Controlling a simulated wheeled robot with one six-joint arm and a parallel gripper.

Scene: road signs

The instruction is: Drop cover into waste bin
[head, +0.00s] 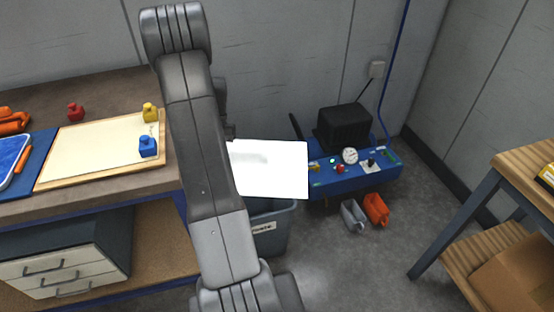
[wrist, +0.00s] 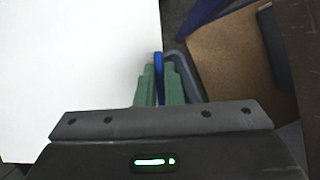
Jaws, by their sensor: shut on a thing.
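The cover is a flat white sheet (head: 270,168), held out in the air to the right of my arm. In the head view it overlaps the back of the grey waste bin (head: 270,232), which has a white label. My gripper (wrist: 159,80) is shut, with a narrow blue strip between its green fingers at the edge of the cover (wrist: 75,65). The strip looks like part of the cover. In the head view my arm hides the gripper. A grey rim, likely the bin's (wrist: 187,75), shows just right of the fingers.
A workbench (head: 90,90) on the left bears a framed board (head: 90,155) and coloured blocks. A blue compressor (head: 350,180) stands behind the bin, with grey and orange containers (head: 376,209) beside it. A wooden table (head: 525,170) is at right. Open floor lies between.

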